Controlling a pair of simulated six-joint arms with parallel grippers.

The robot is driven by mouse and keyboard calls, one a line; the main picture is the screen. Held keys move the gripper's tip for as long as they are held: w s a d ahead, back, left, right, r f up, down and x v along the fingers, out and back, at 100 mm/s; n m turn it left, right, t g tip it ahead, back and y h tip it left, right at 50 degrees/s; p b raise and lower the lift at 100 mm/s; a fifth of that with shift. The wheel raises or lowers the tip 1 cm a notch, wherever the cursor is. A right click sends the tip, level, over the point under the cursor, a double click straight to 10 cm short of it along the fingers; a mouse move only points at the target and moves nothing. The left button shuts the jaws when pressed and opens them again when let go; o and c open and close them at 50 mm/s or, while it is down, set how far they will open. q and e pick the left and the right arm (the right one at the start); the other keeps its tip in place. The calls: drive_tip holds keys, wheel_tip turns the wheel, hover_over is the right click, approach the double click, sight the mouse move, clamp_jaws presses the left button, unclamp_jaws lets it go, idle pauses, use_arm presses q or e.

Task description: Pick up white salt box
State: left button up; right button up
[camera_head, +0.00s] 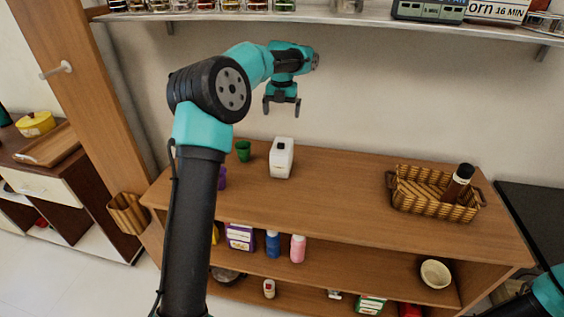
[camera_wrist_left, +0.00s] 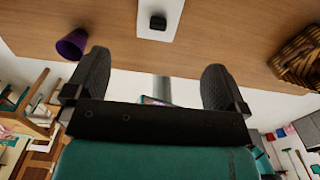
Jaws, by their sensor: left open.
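The white salt box (camera_head: 281,158) stands upright on the wooden shelf top, with a dark patch on its top. In the left wrist view the box (camera_wrist_left: 172,20) shows at the top edge, partly cut off, beyond the fingers. My left gripper (camera_head: 282,107) is open and empty, above the shelf top and above the box in the head view, apart from it. Its two dark fingers also show in the left wrist view (camera_wrist_left: 157,82) with a wide gap between them. Only a piece of my right arm shows at the lower right of the head view; its gripper is out of view.
A green cup (camera_head: 243,150) stands just left of the box, and a purple cup (camera_head: 222,178) is partly behind my left arm. A wicker basket (camera_head: 437,209) with a dark bottle (camera_head: 459,182) stands at the right. A wall shelf (camera_head: 330,16) runs above. The shelf top's middle is clear.

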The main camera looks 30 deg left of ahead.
sight(282, 148)
use_arm(q)
wheel_tip(282, 148, down, 11)
drive_tip(key=shift+r, duration=0.15)
idle(0.4)
drive_tip(key=shift+w+f, duration=0.1)
drive_tip(key=shift+f, duration=2.5)
drive_tip(key=shift+c, duration=0.4)
drive_tip(key=c, duration=1.3)
